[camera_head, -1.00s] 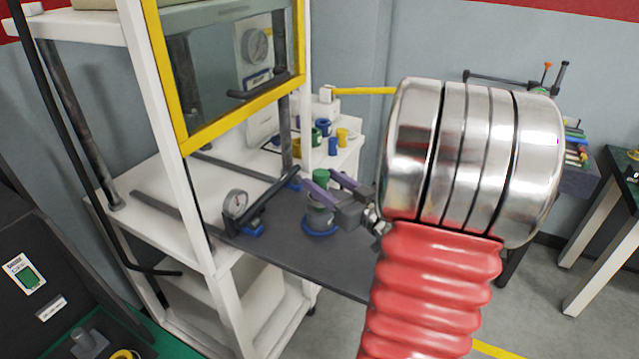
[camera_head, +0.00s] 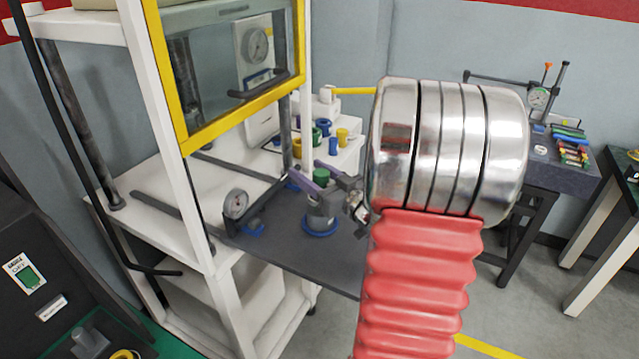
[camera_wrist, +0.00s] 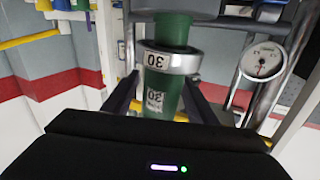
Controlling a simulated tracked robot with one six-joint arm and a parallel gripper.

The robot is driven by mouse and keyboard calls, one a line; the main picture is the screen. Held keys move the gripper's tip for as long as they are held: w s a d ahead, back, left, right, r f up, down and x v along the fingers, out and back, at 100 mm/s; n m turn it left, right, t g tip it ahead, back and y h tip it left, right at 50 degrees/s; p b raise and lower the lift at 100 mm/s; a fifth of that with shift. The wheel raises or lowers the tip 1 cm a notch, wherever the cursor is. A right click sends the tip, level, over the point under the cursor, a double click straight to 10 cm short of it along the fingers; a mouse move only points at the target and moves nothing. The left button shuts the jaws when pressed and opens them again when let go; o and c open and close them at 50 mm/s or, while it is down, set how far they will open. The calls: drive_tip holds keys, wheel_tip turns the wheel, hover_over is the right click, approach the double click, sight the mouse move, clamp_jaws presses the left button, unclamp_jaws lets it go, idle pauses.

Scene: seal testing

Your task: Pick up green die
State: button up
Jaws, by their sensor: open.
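The green die (camera_head: 320,175) is a short green cylinder on a grey metal holder with a blue ring base (camera_head: 320,231), on the dark shelf. In the wrist view the green die (camera_wrist: 166,97) is upright between my fingers, marked with an upside-down 30. A metal collar (camera_wrist: 172,62), also marked 30, is around the green. My gripper (camera_head: 326,180) has purple-grey fingers and is open around the die's height. In the wrist view my gripper (camera_wrist: 160,100) has one dark finger on each side of the die. Finger contact cannot be told.
A press frame with a yellow-edged guard (camera_head: 182,90) rises behind left. Blue and yellow dies (camera_head: 342,137) stand on a white rack behind. The dark shelf (camera_head: 285,240) is mostly bare in front.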

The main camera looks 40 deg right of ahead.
drive_tip(key=shift+c, duration=0.7)
clamp_jaws()
